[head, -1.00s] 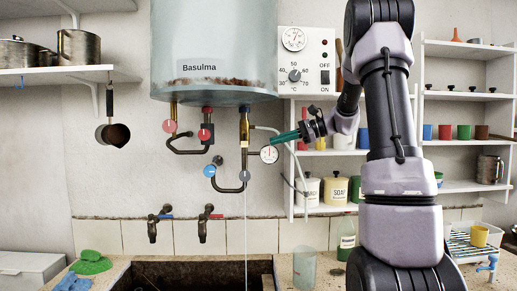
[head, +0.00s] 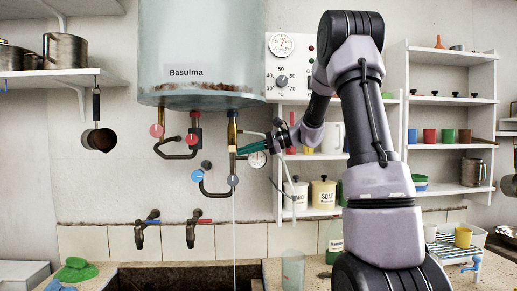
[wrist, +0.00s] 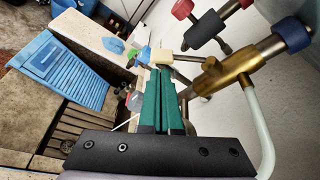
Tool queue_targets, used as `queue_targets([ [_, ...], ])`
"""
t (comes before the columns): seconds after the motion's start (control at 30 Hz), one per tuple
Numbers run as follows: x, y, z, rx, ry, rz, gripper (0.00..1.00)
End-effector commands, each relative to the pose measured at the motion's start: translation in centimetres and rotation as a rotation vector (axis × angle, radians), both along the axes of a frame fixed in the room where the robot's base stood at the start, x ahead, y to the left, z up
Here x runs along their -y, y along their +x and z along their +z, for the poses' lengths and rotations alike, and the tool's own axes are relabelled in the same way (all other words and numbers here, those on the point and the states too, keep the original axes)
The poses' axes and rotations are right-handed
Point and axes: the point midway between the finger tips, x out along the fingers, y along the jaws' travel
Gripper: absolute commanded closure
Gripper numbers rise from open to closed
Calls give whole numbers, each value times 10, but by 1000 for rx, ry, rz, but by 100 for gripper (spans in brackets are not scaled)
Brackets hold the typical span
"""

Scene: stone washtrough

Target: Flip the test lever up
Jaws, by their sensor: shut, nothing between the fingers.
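The white water tank (head: 205,40), labelled Basulma, hangs on the wall. A brass valve (head: 232,132) is on the rightmost pipe below it; the wrist view shows its brass body (wrist: 228,76). A short rod with a pale yellow end (wrist: 162,57), apparently the test lever, sticks out from this body. My gripper (head: 240,151) reaches in from the right with its green fingers shut and empty. In the wrist view the fingertips (wrist: 161,70) are just below the pale end; I cannot tell whether they touch it.
Blue (head: 197,176) and red (head: 193,140) knobs sit on nearby pipes. A thin water stream (head: 234,230) falls into the stone trough (head: 185,278). The control box (head: 285,62) and shelves are to the right.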

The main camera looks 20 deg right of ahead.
Motion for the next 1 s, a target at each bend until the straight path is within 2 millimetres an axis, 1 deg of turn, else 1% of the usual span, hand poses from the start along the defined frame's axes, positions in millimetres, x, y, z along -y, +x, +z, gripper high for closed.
queue_targets([
  [0.03, -6, 2, -2, -1, 0, 2, 100],
  [0.1, -11, 5, -4, 0, 0, 1, 100],
  [0.23, -17, 7, -5, 0, 0, 1, 100],
  [0.63, -17, 7, -5, -4, 1, 0, 100],
  [1.0, -17, 4, -2, -69, 13, -1, 100],
])
